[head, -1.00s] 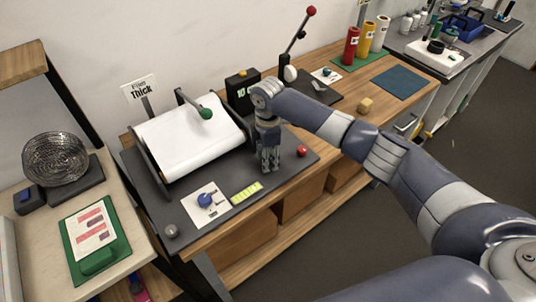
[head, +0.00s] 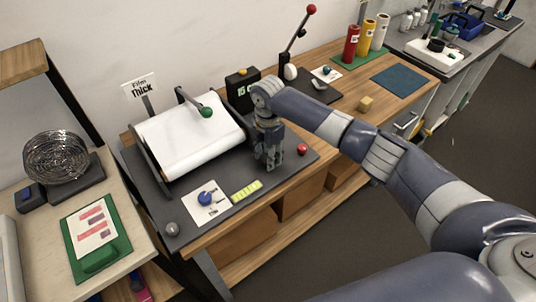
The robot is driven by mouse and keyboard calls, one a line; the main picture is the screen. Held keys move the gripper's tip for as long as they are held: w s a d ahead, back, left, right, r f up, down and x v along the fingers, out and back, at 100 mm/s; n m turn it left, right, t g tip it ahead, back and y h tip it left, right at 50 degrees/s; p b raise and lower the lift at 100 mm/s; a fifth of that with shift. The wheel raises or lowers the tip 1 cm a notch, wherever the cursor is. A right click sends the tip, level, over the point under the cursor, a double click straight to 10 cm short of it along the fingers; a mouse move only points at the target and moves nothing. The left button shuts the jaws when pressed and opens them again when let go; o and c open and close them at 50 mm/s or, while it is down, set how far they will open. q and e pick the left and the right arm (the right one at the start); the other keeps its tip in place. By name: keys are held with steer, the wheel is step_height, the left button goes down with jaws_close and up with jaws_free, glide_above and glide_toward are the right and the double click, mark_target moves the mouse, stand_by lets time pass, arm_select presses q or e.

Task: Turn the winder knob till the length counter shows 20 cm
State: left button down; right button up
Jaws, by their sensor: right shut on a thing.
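The winder is a white film roll (head: 190,138) in a dark frame on a dark base plate (head: 160,196). The length counter (head: 241,93) is a black box behind it; its display appears to read 15, partly covered by my right arm. My right gripper (head: 270,164) points down at the roll's right end, shut. The winder knob cannot be made out and seems hidden in the fingers. My left gripper is out of view.
A green-ball handle (head: 207,112) stands over the roll. A red-tipped lever (head: 311,10) stands behind. A wooden block (head: 366,104) lies to the right.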

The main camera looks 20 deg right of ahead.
steer(key=o, duration=1.1)
steer(key=shift+c, duration=0.2)
step_height(320, 180, up, 12)
